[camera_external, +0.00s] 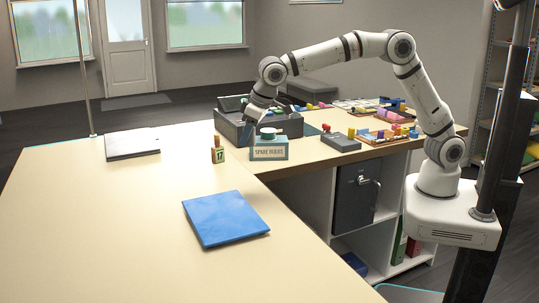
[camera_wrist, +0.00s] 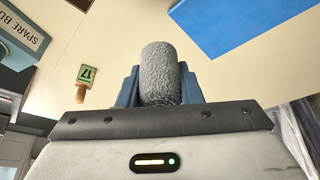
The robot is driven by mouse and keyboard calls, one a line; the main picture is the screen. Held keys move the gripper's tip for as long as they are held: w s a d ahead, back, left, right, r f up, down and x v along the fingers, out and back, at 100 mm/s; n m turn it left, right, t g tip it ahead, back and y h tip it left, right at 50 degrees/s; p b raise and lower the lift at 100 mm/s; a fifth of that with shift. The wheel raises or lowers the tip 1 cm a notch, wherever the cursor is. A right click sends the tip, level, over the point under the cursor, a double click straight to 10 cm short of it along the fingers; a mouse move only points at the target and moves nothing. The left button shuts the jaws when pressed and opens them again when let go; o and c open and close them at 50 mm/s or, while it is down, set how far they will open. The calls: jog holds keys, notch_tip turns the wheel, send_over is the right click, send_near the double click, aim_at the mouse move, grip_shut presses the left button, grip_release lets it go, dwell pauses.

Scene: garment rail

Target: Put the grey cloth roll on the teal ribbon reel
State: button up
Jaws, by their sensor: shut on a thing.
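The grey cloth roll (camera_wrist: 161,72) stands between the two blue fingers of my gripper (camera_wrist: 160,85) in the wrist view, with its far end sticking out past them. My gripper (camera_external: 246,134) is shut on it. In the external view the gripper hangs at the front of the dark open box, just left of the spare bulbs box, and I cannot make out the roll there. A round teal piece, seemingly the teal ribbon reel (camera_external: 267,132), shows at the top of the spare bulbs box. I cannot identify the reel in the wrist view.
The labelled spare bulbs box (camera_external: 268,151) stands beside the dark open box (camera_external: 290,123). A blue flat pad (camera_external: 225,218) and a grey flat case (camera_external: 132,144) lie on the table. The table's near left is clear.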

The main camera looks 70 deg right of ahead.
jog(key=w+d+r+m+h, duration=0.1)
jog(key=w+d+m, duration=0.1)
jog(key=d, duration=0.5)
jog(key=w+d+r+m, duration=0.1)
jog(key=w+d, duration=0.1)
jog(key=d, duration=0.6)
notch_tip(320, 180, up, 3)
jog(key=m+h, duration=0.2)
jog(key=m, duration=0.3)
send_over(267, 130)
jog(key=shift+g, duration=0.3)
notch_tip(267, 130, down, 6)
jog(key=shift+d+r+p, duration=0.15)
jog(key=shift+p, duration=0.15)
jog(key=shift+f, duration=2.45)
jog(key=o, duration=0.9)
jog(key=shift+o, duration=0.2)
jog(key=shift+r, duration=0.15)
